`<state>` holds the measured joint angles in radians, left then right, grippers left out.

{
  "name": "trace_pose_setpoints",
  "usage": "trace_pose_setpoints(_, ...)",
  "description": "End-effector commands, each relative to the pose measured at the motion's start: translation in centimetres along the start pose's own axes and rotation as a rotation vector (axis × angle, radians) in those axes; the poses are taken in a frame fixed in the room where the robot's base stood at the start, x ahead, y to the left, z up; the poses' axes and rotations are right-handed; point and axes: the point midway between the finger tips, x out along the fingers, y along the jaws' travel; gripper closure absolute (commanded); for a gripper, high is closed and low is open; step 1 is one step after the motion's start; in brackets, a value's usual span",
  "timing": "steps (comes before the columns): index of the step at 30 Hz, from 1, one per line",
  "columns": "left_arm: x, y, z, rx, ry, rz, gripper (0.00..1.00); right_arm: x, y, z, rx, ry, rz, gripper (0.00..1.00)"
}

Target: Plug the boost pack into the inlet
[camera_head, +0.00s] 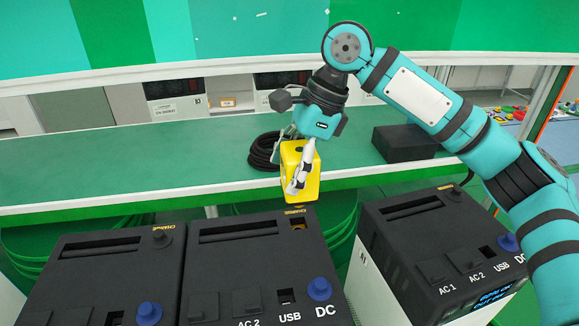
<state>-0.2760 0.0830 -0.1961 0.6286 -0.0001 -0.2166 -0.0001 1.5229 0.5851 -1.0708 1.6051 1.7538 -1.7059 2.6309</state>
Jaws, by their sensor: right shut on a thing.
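My right gripper (301,165) reaches down from the top right and is shut on a yellow block, which I take to be the boost pack (310,183). The pack hangs slightly tilted above the back right corner of the middle black power station (235,255). The inlet (298,223) shows on that corner as a small opening with yellow edging and a yellow label behind it. The pack's lower end is just above the inlet in the picture; a gap or contact there is hard to judge. My left gripper is out of view.
Similar power stations stand at left (105,270) and right (440,245), close to the middle one. Behind is a green-topped bench (130,170) with a coiled black cable (262,152) and a black box (405,143). The bench top's left side is clear.

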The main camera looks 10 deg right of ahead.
Motion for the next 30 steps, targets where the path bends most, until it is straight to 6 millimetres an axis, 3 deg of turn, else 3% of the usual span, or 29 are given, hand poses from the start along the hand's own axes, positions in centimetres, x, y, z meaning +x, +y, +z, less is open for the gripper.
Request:
trace_pose_setpoints(6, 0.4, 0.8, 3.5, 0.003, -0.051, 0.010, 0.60, 0.3, 0.0, -0.1, -0.002, -0.003, -0.003, 0.86)
trace_pose_setpoints(10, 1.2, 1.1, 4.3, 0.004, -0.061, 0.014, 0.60, 0.9, 0.0, -0.3, -0.002, -0.003, -0.003, 0.86)
trace_pose_setpoints(17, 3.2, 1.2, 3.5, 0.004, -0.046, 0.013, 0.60, 2.1, 0.0, -0.8, -0.002, -0.003, -0.003, 0.86)
trace_pose_setpoints(23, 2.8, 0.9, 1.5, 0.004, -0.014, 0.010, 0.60, 3.1, 0.0, -1.3, -0.001, -0.003, -0.002, 0.86)
trace_pose_setpoints(30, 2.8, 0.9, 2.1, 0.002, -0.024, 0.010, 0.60, 3.7, 0.0, -1.5, -0.002, -0.003, -0.003, 0.86)
